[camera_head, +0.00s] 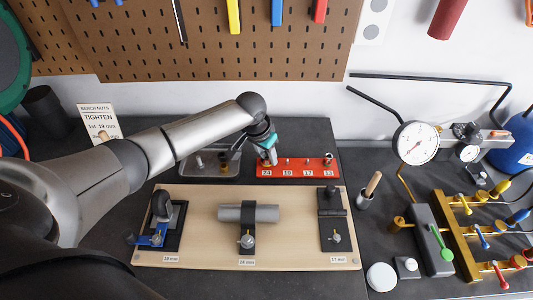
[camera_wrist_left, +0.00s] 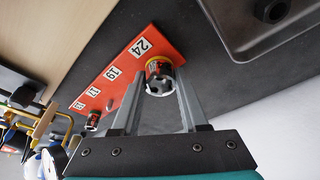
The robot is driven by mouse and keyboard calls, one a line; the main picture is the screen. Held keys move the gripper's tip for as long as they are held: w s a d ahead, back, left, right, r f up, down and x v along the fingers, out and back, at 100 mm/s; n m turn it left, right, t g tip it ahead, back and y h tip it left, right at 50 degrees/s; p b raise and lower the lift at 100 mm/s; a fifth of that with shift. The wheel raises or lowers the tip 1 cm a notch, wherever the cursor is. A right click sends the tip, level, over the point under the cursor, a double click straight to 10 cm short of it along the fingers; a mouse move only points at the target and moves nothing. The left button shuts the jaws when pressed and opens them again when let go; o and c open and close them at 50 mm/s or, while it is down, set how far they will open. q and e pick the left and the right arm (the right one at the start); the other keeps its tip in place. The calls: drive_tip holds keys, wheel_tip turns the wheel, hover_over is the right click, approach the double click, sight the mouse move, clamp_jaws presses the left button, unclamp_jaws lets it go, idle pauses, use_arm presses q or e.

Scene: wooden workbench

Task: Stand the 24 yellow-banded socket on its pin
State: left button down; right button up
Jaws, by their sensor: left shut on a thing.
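The red rack (camera_head: 298,174) lies at the back of the bench, with labels 24, 19, 17 and 13 from left to right. My left gripper (camera_head: 268,157) is over its left end, at the 24 place. In the left wrist view the gripper (camera_wrist_left: 157,90) is shut on the yellow-banded socket (camera_wrist_left: 159,68), which sits between the fingertips beside the 24 label (camera_wrist_left: 140,47). The 24 pin is hidden, and I cannot tell whether the socket is around it or above it. My right gripper is not in view.
A dark socket (camera_head: 328,159) stands at the 13 place. A grey metal tray (camera_head: 194,172) is left of the rack. In front lies a wooden board (camera_head: 205,249) with several fixtures. A dial gauge (camera_head: 416,143) stands to the right, and the pegboard wall (camera_head: 180,50) is behind.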

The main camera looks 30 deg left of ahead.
use_arm(q)
drive_tip(key=shift+f, duration=0.2)
idle(0.4)
drive_tip(key=shift+c, duration=1.8)
unclamp_jaws()
drive_tip(key=p+v, duration=0.1)
drive_tip(key=v, duration=1.4)
drive_tip(key=shift+r+p, duration=0.15)
drive_tip(key=shift+p, duration=0.15)
drive_tip(key=shift+d, duration=0.1)
